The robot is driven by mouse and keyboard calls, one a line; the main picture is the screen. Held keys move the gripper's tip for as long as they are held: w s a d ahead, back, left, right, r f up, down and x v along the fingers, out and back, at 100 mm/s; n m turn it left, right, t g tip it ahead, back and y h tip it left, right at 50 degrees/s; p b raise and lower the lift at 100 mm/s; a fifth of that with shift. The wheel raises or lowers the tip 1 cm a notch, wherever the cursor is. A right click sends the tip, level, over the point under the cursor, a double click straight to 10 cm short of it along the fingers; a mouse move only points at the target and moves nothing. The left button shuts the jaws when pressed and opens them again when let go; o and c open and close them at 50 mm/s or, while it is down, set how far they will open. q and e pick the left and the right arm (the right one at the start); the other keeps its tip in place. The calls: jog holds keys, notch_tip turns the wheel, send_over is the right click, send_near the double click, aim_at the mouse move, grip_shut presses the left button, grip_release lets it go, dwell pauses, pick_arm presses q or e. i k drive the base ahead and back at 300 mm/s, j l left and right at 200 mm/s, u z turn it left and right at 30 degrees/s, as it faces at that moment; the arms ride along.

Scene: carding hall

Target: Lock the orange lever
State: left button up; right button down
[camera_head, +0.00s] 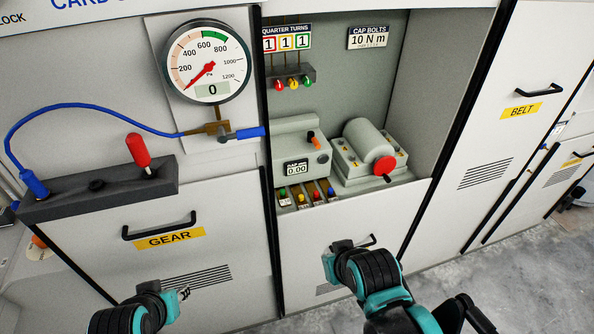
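A small orange lever (313,137) with a dark end sits on top of a grey box (297,146) in the open bay. The box has a display reading 0.00. My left gripper (184,293) is low in front of the GEAR door, well below and left of the lever. My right gripper (364,242) is in front of the panel below the bay, apart from the lever. Both appear empty; their fingers are too small and angled to tell how far they are open.
A grey cylinder with a red knob (384,166) stands right of the box. Several coloured blocks (307,196) sit below it. A pressure gauge (209,62), blue hose (100,107) and red-handled lever (138,150) are at left. Free space lies before the cabinets.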

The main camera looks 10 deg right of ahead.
aim_at(311, 139)
jog(key=i+l, duration=0.1)
jog(key=l, duration=0.35)
jog(key=i+l, duration=0.1)
jog(key=l, duration=0.3)
jog(key=i+l, duration=0.15)
jog(key=l, duration=0.3)
jog(key=i+l+u, duration=0.1)
jog(key=l, duration=0.3)
